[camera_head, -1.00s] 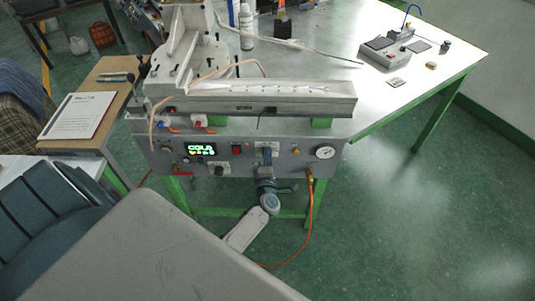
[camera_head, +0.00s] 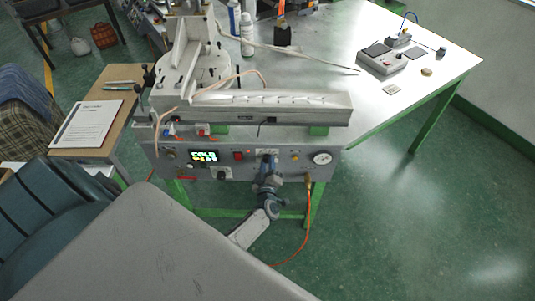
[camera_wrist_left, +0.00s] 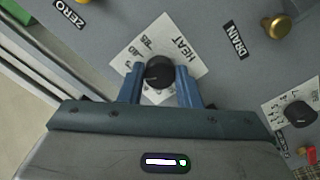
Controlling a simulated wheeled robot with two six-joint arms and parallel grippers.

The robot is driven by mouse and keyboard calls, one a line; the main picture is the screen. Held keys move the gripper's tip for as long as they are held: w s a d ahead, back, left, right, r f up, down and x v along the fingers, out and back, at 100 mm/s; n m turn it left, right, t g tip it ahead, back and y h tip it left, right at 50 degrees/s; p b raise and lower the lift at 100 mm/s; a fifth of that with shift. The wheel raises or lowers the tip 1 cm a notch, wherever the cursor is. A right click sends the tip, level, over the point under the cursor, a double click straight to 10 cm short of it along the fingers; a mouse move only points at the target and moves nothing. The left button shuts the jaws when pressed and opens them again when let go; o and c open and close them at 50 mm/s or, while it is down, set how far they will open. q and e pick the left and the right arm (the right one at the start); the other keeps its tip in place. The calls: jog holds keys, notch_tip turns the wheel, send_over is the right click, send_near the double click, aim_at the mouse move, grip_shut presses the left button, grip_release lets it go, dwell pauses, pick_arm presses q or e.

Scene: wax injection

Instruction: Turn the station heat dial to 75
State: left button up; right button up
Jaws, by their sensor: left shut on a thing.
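The heat dial is a black round knob (camera_wrist_left: 158,72) on a white plate marked HEAT (camera_wrist_left: 181,53), seen in the left wrist view. My left gripper (camera_wrist_left: 160,86) has its two blue fingers on either side of the knob and is shut on it. In the head view my left gripper (camera_head: 267,164) reaches up to the grey station front panel (camera_head: 225,160) and hides the knob. The dial's pointer and its exact setting cannot be read. My right gripper is in neither view.
The panel also carries a lit display (camera_head: 204,157) reading COLD, a red switch (camera_head: 238,155), a round gauge (camera_head: 322,158) and a second dial (camera_wrist_left: 300,114). A brass knob (camera_wrist_left: 280,26) sits near the DRAIN label. An orange hose (camera_head: 308,215) hangs at the right.

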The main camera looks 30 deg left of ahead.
pick_arm(q)
jog(key=shift+m+p, duration=0.4)
jog(key=shift+m, duration=0.6)
jog(key=o, duration=1)
jog(key=shift+c, duration=0.2)
jog(key=b+v, duration=0.2)
jog(key=v, duration=0.8)
jog(key=shift+s+d, duration=0.15)
jog(key=shift+s, duration=0.2)
jog(key=shift+f, duration=0.15)
